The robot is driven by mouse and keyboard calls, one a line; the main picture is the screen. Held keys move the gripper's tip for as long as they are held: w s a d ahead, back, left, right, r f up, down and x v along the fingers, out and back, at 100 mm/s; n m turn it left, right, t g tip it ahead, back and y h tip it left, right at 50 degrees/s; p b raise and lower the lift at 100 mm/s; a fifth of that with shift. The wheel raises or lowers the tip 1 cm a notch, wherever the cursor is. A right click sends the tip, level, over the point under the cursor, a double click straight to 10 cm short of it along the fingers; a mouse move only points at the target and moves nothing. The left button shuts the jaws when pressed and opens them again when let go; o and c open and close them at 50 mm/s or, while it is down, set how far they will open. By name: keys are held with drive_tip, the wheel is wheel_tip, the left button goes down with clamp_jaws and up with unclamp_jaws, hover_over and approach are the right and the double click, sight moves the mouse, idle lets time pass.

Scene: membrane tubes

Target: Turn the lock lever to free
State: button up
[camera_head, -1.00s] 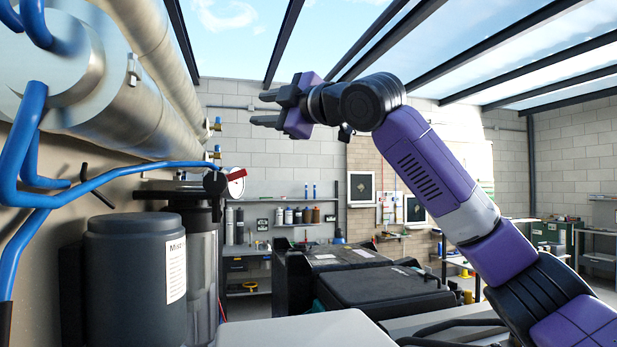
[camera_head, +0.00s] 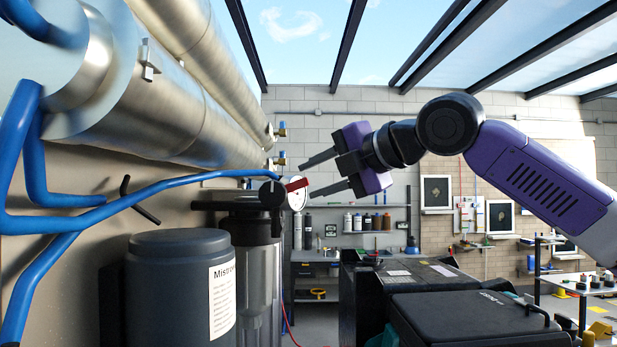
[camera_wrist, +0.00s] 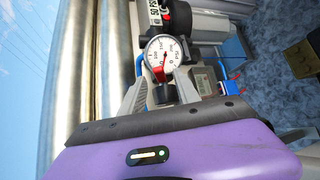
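A small red lever (camera_head: 297,184) sits beside a round white pressure gauge (camera_head: 298,195) and a black fitting (camera_head: 271,194), at the end of a blue hose. It is the only lever-like part I can make out as the lock lever. My gripper (camera_head: 307,181) is open, its two fingers pointing left toward the lever. In the wrist view, the fingers (camera_wrist: 161,68) appear on either side of the red lever (camera_wrist: 158,74), with the gauge (camera_wrist: 163,55) beyond. I cannot tell whether a finger touches it. Nothing is held.
Large metal membrane tubes (camera_head: 170,95) run above and left. Blue hoses (camera_head: 110,207) cross in front of the wall. A dark labelled tank (camera_head: 180,290) and a clear filter housing (camera_head: 260,285) stand below the gauge. Black cases (camera_head: 470,318) lie to the right.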

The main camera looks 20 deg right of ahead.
sight(289, 188)
drive_tip(key=shift+x, duration=1.35)
drive_tip(key=shift+a, duration=0.1)
clamp_jaws()
idle(0.3)
